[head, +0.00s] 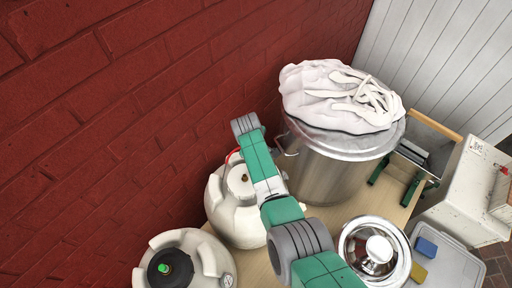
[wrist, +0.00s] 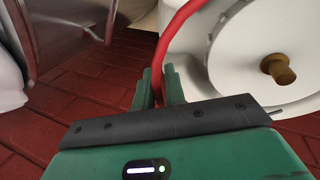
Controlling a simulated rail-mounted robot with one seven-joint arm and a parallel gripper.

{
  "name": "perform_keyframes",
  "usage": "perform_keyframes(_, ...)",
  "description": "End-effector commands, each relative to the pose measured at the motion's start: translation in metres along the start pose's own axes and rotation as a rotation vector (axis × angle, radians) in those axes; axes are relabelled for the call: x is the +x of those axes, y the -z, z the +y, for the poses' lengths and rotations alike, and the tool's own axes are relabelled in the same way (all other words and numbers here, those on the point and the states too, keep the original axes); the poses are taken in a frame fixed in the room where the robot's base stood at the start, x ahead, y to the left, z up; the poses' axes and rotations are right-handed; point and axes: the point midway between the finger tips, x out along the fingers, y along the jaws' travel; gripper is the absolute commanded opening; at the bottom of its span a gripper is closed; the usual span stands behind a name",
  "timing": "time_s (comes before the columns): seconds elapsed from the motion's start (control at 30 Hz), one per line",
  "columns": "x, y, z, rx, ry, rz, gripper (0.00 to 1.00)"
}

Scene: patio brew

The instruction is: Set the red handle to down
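The red handle (wrist: 172,34) is a curved red bar beside a white round vessel (wrist: 205,95) in the wrist view. My gripper (wrist: 159,84) has its two green fingers on either side of the bar, close against it, with the bar filling the gap between them. In the head view a short piece of the red handle (head: 231,154) shows at the top of the white vessel (head: 235,215), beside the brick wall. My arm covers part of that vessel, and my fingertips cannot be made out there.
A large steel pot (head: 330,170) with a white cloth and gloves (head: 340,95) on top stands close right of my arm. The red brick wall (head: 120,100) is close behind. A second white vessel (head: 205,262) and a shiny lidded pot (head: 350,235) stand in front.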

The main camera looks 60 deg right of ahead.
Motion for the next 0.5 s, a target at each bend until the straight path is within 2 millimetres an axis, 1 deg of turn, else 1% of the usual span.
perform_keyframes(0.03,0.001,0.000,-0.001,-0.001,0.001,-0.001,0.23)
perform_keyframes(0.07,0.000,0.000,-0.001,-0.001,0.001,-0.001,0.29)
perform_keyframes(0.33,-0.001,0.000,0.000,0.000,-0.001,0.000,0.29)
perform_keyframes(0.37,-0.004,0.000,0.001,0.000,-0.002,0.000,0.29)
perform_keyframes(0.43,-0.015,0.001,0.002,-0.001,-0.003,0.001,0.29)
perform_keyframes(0.5,-0.031,0.001,0.002,-0.002,-0.004,0.001,0.29)
